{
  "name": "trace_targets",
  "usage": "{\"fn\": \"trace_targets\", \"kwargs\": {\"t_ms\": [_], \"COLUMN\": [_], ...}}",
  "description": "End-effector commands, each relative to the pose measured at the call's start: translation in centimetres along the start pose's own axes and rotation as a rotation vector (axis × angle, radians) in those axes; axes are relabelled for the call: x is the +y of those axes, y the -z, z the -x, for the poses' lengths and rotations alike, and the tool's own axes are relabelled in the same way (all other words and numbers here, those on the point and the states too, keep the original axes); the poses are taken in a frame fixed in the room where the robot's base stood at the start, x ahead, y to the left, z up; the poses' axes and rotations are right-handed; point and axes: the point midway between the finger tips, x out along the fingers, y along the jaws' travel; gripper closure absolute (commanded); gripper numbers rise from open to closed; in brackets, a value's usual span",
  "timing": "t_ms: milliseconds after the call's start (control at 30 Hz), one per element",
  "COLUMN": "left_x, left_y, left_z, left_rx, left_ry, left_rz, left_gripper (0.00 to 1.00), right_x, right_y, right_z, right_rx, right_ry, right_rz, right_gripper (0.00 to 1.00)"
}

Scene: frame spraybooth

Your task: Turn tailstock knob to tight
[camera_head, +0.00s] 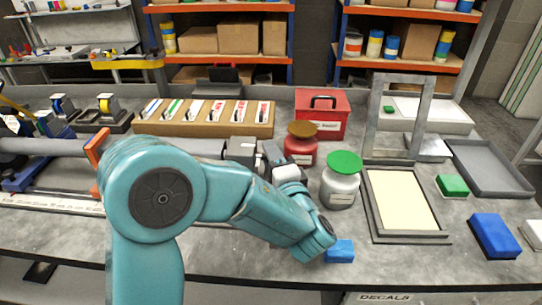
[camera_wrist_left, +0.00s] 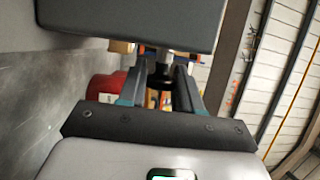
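The tailstock (camera_head: 241,150) is a grey block at the right end of a long grey bar on the bench. In the left wrist view a dark grey block (camera_wrist_left: 125,22), likely the tailstock, fills the top. A black knob-like part (camera_wrist_left: 158,66) shows under its edge, between my finger ends. My left gripper (camera_head: 270,152) is at the tailstock's right side. In the left wrist view its two fingers (camera_wrist_left: 160,80) stand apart on either side of the black part; whether they touch it is unclear. The head view hides the knob. My right gripper is not in view.
A red jar (camera_head: 301,150) stands just right of the gripper, and a white jar with green lid (camera_head: 340,188) farther right. A wooden rack (camera_head: 205,128) and a red toolbox (camera_head: 322,114) are behind. A framed panel (camera_head: 400,203) and blue block (camera_head: 340,251) lie right.

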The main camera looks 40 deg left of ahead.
Motion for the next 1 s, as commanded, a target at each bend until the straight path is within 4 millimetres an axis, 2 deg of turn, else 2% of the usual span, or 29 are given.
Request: {"fn": "trace_targets", "kwargs": {"t_ms": [33,67,367,567,1000], "left_x": [0.0,0.0,-0.1,-0.4,-0.8], "left_y": [0.0,0.0,0.0,-0.1,-0.1], "left_z": [0.0,0.0,0.0,-0.1,-0.1], "left_rx": [0.000,0.000,-0.001,-0.002,-0.003], "left_ry": [0.000,0.000,-0.024,-0.111,-0.476], "left_rz": [0.000,0.000,-0.008,-0.042,-0.192], "left_gripper": [0.89,0.97,0.97,0.97,0.97], "right_x": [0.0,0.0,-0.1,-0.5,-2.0], "right_y": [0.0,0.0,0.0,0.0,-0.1], "right_z": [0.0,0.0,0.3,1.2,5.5], "right_rx": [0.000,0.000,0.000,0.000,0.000], "right_ry": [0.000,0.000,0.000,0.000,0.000], "right_rz": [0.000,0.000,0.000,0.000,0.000], "right_gripper": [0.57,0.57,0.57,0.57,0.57]}}
